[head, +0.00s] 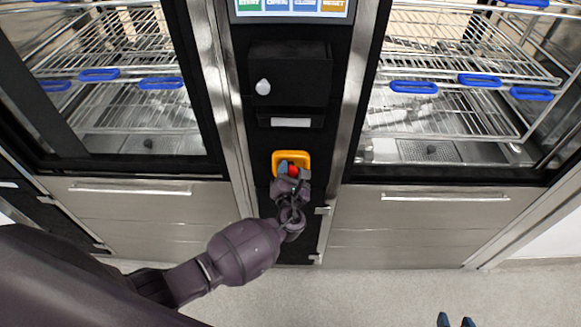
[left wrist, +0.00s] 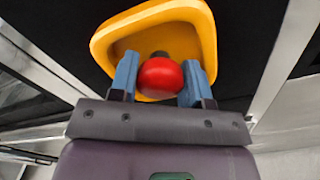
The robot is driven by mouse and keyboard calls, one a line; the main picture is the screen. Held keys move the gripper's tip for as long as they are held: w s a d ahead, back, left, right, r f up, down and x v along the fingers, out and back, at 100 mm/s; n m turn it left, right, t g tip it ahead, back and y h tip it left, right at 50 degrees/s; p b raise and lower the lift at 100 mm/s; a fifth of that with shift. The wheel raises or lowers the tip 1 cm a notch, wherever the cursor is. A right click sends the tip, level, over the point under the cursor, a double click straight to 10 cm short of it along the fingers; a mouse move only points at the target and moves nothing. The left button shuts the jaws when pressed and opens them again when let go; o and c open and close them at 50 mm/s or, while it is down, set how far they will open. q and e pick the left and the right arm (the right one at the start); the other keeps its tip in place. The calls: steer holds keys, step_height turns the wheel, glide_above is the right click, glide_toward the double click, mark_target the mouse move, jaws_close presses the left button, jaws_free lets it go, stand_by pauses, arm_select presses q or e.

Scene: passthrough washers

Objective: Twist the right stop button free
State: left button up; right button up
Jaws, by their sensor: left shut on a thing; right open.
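The stop button is a red knob (head: 293,170) inside a yellow surround (head: 291,155) on the black column between the two washers. My left gripper (head: 292,172) is at the knob, with its blue fingers on either side of it. In the left wrist view, the red knob (left wrist: 161,79) sits between the two fingertips of my left gripper (left wrist: 160,82), with the yellow surround (left wrist: 205,30) behind. The gripper is shut on the knob. My right gripper (head: 456,321) shows only as two blue fingertips, apart and empty, at the bottom right of the head view.
A lit panel with coloured labels (head: 292,8) is at the column's top. Below it is a black box (head: 290,75) with a white knob (head: 263,87). Glass-fronted washers with wire racks (head: 450,107) stand on both sides. The grey floor (head: 390,285) in front is clear.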

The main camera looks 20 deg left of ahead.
arm_select(q)
steer(key=shift+m, duration=0.3)
steer(key=o, duration=0.7)
steer(key=shift+w, duration=0.1)
steer(key=shift+c, duration=0.2)
steer(key=v, duration=1.1)
steer(key=shift+w, duration=0.1)
